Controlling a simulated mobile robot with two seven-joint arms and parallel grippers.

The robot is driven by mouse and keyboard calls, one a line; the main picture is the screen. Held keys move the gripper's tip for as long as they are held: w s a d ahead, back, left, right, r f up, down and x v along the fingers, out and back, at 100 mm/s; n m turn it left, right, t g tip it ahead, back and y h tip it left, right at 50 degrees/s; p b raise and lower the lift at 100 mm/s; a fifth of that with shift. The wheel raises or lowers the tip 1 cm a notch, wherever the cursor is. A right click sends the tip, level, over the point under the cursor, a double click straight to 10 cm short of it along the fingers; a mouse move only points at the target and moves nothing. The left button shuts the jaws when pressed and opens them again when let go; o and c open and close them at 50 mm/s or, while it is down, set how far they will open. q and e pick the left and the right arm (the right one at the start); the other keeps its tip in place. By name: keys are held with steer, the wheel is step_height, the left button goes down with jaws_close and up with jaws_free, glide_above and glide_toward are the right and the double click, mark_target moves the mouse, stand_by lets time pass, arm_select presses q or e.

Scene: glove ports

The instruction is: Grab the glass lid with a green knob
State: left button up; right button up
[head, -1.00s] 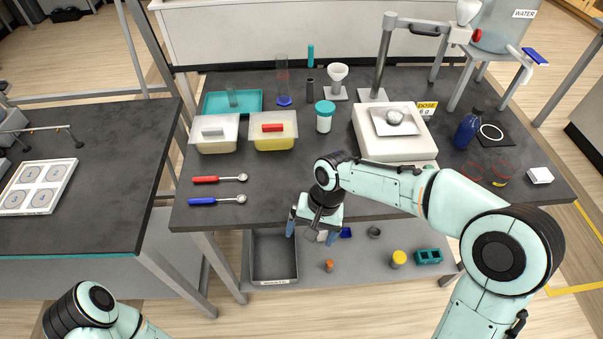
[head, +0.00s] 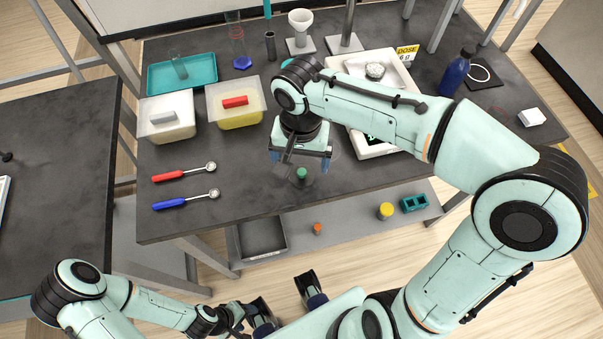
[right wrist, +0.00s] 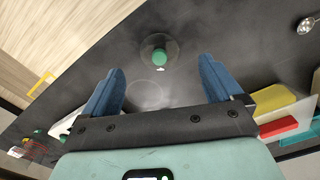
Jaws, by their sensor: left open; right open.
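The glass lid with a green knob (head: 301,174) lies on the dark table near its front edge. Its clear disc is faint around the knob. In the right wrist view the lid (right wrist: 160,56) is just beyond the fingertips, centred between them. My right gripper (head: 300,161) is open and points down over the lid, its two blue fingers to either side of the knob; it touches nothing that I can make out. The open right gripper (right wrist: 160,70) is empty. My left gripper (head: 284,293) is open and empty, low in front of the table.
A faint clear round outline (right wrist: 148,95) lies beside the lid. Red (head: 170,176) and blue (head: 186,200) spoons lie to the left, with two lidded tubs (head: 236,118) behind. A white scale (head: 390,142) stands to the right, partly behind my arm. A shelf (head: 345,220) sits below the table edge.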

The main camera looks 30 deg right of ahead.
mark_target(302, 172)
step_height(302, 172, down, 6)
steer(key=shift+w+d+r+b, duration=0.1)
steer(key=shift+d+r+b, duration=0.1)
steer(key=shift+b, duration=0.15)
steer(key=c, duration=1.1)
